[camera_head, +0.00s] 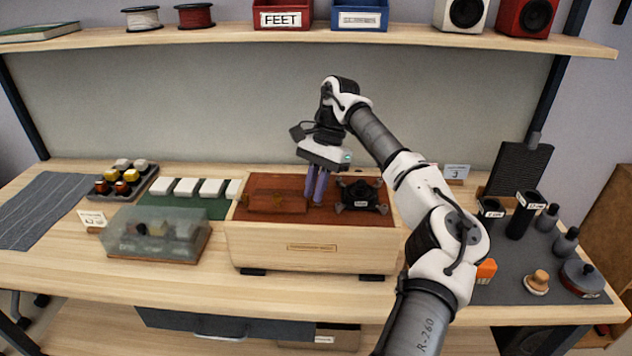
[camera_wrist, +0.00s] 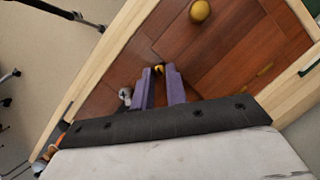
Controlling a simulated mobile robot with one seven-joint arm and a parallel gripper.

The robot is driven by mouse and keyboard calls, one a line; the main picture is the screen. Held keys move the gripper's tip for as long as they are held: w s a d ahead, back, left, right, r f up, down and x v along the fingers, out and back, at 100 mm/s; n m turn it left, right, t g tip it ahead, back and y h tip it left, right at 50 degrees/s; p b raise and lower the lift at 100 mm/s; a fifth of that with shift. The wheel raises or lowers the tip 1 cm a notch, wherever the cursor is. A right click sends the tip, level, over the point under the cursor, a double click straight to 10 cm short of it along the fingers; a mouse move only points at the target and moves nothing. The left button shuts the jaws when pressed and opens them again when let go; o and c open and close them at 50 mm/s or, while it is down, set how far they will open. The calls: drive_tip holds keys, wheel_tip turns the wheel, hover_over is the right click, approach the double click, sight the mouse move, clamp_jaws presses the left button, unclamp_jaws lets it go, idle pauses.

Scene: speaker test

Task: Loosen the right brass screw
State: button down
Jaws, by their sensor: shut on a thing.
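My gripper (camera_head: 315,200) points straight down over the wooden box (camera_head: 305,247), right of the middle of its reddish-brown top. In the wrist view its two purple fingers (camera_wrist: 161,72) are nearly together, closed on the right brass screw (camera_wrist: 158,68), a small piece showing at their tips. The fingers hide most of the screw, and I cannot tell how far it is turned.
A black clamp-like device (camera_head: 361,194) sits on the box top close to my fingers' right. Left of the box are a clear cover (camera_head: 157,232) and white blocks (camera_head: 187,188). Black cylinders (camera_head: 522,214) and an orange piece (camera_head: 486,271) stand on a grey mat at the right.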

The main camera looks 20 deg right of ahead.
drive_tip(key=shift+w+a+n+g+h+p, duration=0.1)
drive_tip(key=shift+n+g+h+p, duration=0.35)
drive_tip(key=shift+n, duration=0.85)
drive_tip(key=shift+p, duration=0.3)
drive_tip(key=c, duration=1.4)
unclamp_jaws()
drive_tip(key=shift+r, duration=0.1)
drive_tip(key=p+v, duration=0.6)
drive_tip(key=v, duration=0.7)
drive_tip(key=shift+r, duration=0.4)
drive_tip(key=shift+f, duration=0.1)
